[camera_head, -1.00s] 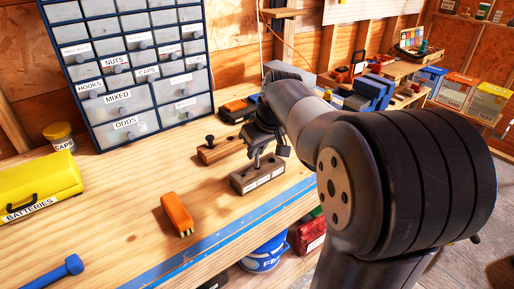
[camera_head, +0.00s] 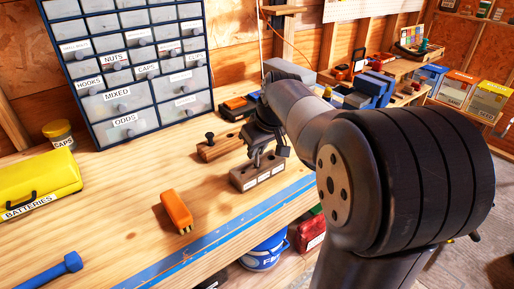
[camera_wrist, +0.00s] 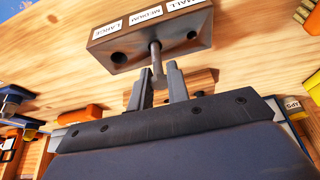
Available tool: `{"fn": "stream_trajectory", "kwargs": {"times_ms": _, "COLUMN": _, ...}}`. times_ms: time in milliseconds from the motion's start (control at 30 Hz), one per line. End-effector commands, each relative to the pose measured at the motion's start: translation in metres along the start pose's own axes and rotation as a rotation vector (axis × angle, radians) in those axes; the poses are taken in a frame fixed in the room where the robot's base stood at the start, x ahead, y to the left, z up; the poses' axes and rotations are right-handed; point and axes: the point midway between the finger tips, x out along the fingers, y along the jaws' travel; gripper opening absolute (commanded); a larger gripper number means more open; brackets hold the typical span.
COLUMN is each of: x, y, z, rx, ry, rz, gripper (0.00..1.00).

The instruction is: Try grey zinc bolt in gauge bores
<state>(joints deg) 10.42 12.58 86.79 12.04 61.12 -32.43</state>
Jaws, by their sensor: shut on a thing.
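The brown gauge block (camera_head: 245,182) sits on the bench near its front edge. The large bore at left and small bore at right show empty. My gripper (camera_head: 262,148) is above the block, pointing down. In the wrist view my gripper (camera_wrist: 159,88) is shut on the grey zinc bolt (camera_wrist: 157,62). The bolt's shank reaches the block at the middle bore, beside MEDIUM. That bore is hidden behind it, so I cannot tell how deep the tip is.
A wooden block with a dark knobbed peg (camera_head: 210,143) stands just left of the gauge. An orange tool (camera_head: 176,210) lies nearer the front. A yellow batteries case (camera_head: 38,182) and labelled drawer cabinet (camera_head: 125,75) stand left and behind.

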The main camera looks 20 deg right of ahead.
Motion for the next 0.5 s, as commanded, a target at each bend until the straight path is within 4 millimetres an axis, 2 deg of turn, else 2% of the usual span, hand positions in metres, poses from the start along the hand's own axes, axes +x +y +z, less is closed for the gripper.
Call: {"fn": "stream_trajectory", "kwargs": {"times_ms": 500, "x": 0.013, "y": 0.000, "z": 0.006, "rx": 0.000, "ry": -0.001, "rz": -0.001, "gripper": 0.00}}
